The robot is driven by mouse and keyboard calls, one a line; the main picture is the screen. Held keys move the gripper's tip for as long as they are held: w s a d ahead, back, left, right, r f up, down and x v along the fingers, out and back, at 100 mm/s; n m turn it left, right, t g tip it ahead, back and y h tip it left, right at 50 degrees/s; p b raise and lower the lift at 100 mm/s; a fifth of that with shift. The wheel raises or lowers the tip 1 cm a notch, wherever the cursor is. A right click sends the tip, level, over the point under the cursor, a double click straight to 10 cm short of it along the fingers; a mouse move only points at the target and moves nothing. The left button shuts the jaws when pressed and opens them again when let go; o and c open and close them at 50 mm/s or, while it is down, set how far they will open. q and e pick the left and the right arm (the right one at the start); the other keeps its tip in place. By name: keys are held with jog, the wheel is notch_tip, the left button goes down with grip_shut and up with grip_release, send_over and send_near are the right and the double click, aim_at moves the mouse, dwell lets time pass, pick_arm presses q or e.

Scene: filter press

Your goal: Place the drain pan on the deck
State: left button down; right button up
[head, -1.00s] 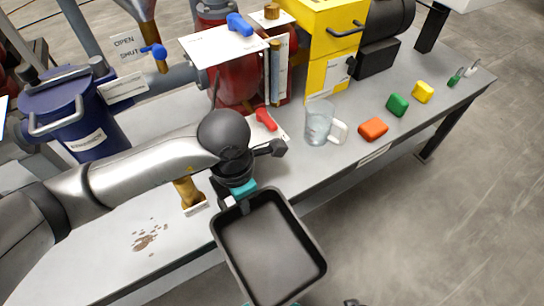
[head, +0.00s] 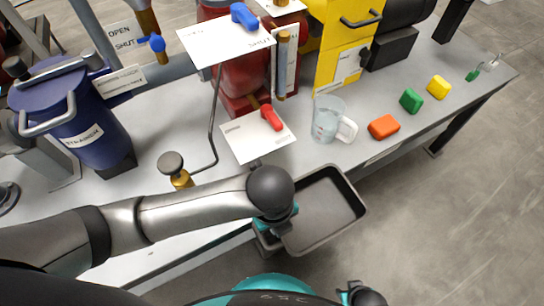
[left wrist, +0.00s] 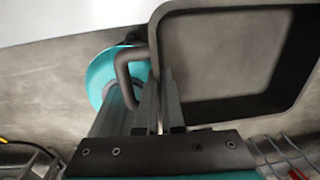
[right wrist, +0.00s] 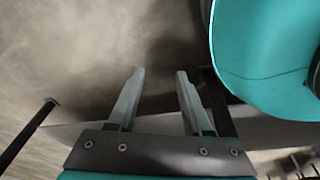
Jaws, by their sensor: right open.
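The dark grey drain pan (head: 325,212) is a shallow open rectangular tray, empty inside, at the front edge of the grey deck (head: 205,205) in the head view. Its far end overlaps the deck's front edge in the picture; I cannot tell its height. My left wrist hides this grip in the head view. My right gripper (right wrist: 160,76) is open and empty over the floor, low in the head view (head: 362,296).
A clear mug (head: 327,120) and orange (head: 383,127), green (head: 411,101) and yellow (head: 438,87) blocks stand near the deck's front edge. A brass valve (head: 178,172), a red-handled valve (head: 270,117) and a blue strainer (head: 75,125) stand behind.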

pick_arm(q)
jog(key=w+a+b, duration=0.1)
jog(key=w+a, duration=0.1)
jog(key=w, duration=0.1)
jog(key=w+a+b, duration=0.1)
jog(key=w+a, duration=0.2)
jog(key=w, duration=0.1)
jog(key=w+a+b, duration=0.1)
jog(key=w+a, duration=0.1)
jog(key=w, duration=0.2)
jog(key=shift+a+f, duration=0.1)
jog(key=shift+a, duration=0.1)
jog(key=shift+w+a+b, duration=0.35)
jog(key=shift+w+a, duration=0.05)
jog(key=shift+w, duration=0.2)
jog(key=w+a, duration=0.1)
jog(key=w+a+b, duration=0.1)
jog(key=shift+w+f, duration=0.35)
jog(key=shift+d+f+b, duration=0.1)
jog(key=shift+f+b, duration=0.2)
jog(key=shift+b, duration=0.1)
pick_arm(e)
jog(key=w+a+r, duration=0.5)
jog(key=w+r, duration=0.1)
jog(key=r, duration=0.2)
jog(key=shift+w+r+y, duration=0.3)
jog(key=shift+w, duration=0.1)
